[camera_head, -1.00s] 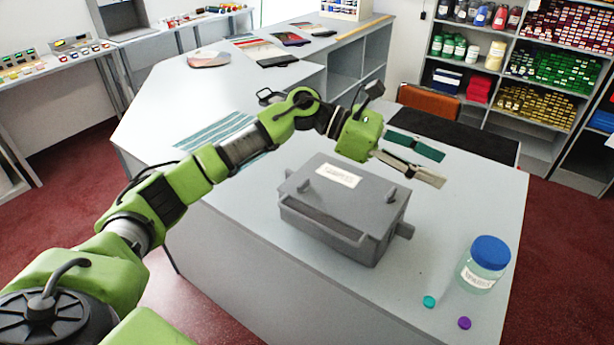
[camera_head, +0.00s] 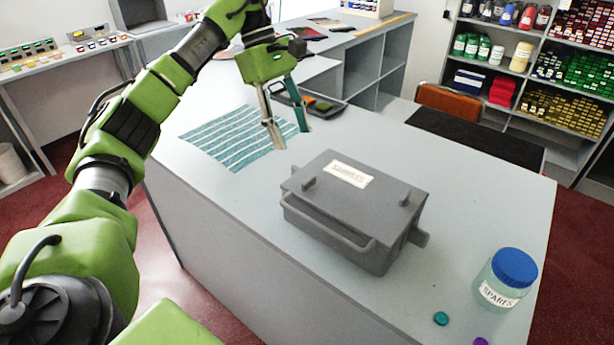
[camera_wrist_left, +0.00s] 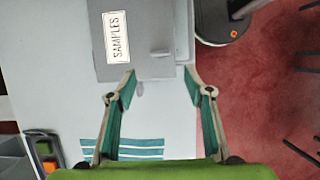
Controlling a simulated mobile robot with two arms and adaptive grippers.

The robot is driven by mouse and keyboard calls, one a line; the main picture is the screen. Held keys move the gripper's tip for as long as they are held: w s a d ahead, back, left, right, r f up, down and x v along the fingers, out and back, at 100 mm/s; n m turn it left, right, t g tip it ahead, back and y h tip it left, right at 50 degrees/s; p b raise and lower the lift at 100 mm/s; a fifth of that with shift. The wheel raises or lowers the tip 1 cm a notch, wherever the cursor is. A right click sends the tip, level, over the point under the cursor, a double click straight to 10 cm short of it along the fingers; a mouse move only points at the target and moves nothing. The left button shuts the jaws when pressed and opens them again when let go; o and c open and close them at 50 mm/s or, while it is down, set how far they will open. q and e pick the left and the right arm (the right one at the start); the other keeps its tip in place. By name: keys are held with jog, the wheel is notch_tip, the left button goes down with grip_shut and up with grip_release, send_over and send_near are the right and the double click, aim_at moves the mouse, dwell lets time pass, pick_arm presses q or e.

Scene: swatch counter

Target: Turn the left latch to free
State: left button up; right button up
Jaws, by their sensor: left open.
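A grey box (camera_head: 350,222) with a closed lid and a "SAMPLES" label (camera_head: 352,175) stands on the counter. In the left wrist view the box (camera_wrist_left: 170,68) lies at the upper left, beyond the open fingers (camera_wrist_left: 160,86). I cannot make out the latch's exact setting. My right gripper is not in view.
A blue-lidded jar (camera_head: 507,280) and a teal cap (camera_head: 441,319) are at the front right. A striped teal sheet (camera_head: 225,140) lies left of the gripper. A dark tray (camera_head: 335,112) with coloured pieces lies behind it. The counter around the box is mostly clear.

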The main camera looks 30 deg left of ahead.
aim_at(308, 179)
pick_arm(q)
jog(key=x, duration=1.1)
jog(key=shift+w+p, duration=0.1)
jog(key=shift+p, duration=0.3)
jog(key=c, duration=1.1)
